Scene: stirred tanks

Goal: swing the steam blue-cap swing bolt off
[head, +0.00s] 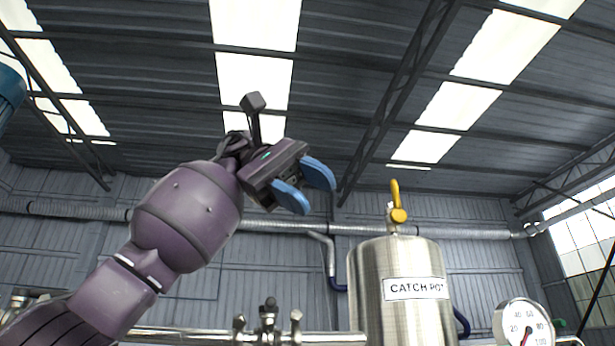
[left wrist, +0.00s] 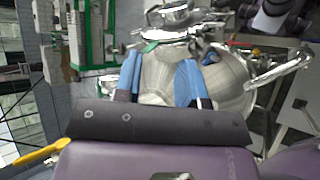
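My left gripper (head: 316,193) is raised in the head view, with its two blue fingers apart and nothing seen between them. In the left wrist view its blue fingers (left wrist: 158,80) are also apart, in front of a rounded steel vessel (left wrist: 232,78). A small blue spot (left wrist: 209,58) shows beside the right finger; I cannot tell whether it is the swing bolt's cap. In the head view, metal clamp fittings (head: 268,312) sit on a horizontal pipe at the bottom, with no blue cap visible on them. I cannot identify the steam swing bolt. My right gripper is not seen.
A steel catch pot (head: 400,318) with a yellow-handled valve (head: 397,208) stands right of my left gripper. A pressure gauge (head: 522,325) is at the lower right. A green frame (left wrist: 88,35) stands at the upper left in the wrist view. Space around the raised gripper looks open.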

